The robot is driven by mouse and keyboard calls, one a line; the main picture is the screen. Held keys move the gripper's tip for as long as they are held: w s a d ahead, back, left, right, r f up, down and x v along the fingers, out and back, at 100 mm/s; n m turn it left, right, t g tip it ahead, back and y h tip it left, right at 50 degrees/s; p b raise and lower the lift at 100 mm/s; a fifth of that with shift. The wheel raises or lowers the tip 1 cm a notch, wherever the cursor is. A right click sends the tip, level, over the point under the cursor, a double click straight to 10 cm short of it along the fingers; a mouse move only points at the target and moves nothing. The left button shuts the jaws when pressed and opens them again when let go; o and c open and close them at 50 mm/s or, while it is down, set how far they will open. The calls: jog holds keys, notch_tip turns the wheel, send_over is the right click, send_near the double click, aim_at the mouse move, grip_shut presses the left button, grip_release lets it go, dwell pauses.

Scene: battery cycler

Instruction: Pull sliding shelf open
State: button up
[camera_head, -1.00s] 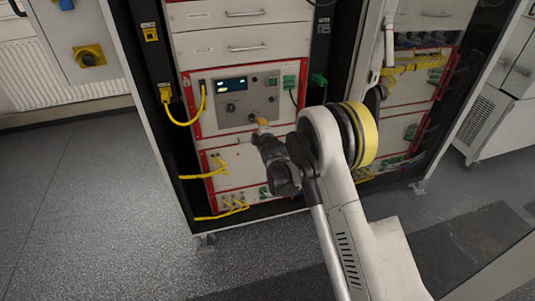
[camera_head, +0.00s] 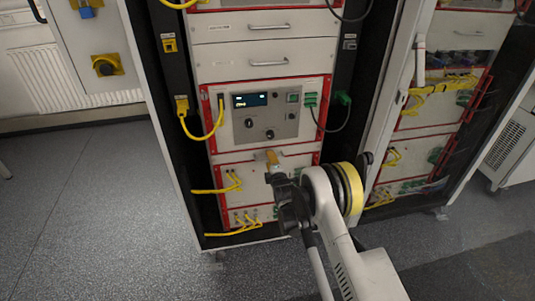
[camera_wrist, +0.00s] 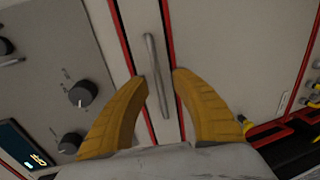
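My gripper (camera_head: 272,158) has two orange fingers and is in front of the rack, just below the knobbed panel. In the wrist view my gripper (camera_wrist: 160,77) is open, its fingertips on either side of a slim silver bar handle (camera_wrist: 152,50). Gaps show between the handle and both fingers, so I see no grip. The handle sits on a narrow grey front (camera_wrist: 138,25) between two red edges. This appears to be the sliding shelf, and it looks closed. In the head view my gripper and wrist hide part of it.
Above is a panel with display and knobs (camera_head: 266,112); higher are two grey drawers (camera_head: 220,70) with bar handles. Yellow cables (camera_head: 203,135) loop at the left and lower left. An open white door frame (camera_head: 404,90) stands at the right. Floor (camera_head: 80,220) is clear at the left.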

jog(key=shift+w, duration=0.35)
jog(key=shift+s, duration=0.1)
grip_shut()
jog(key=shift+s, duration=0.1)
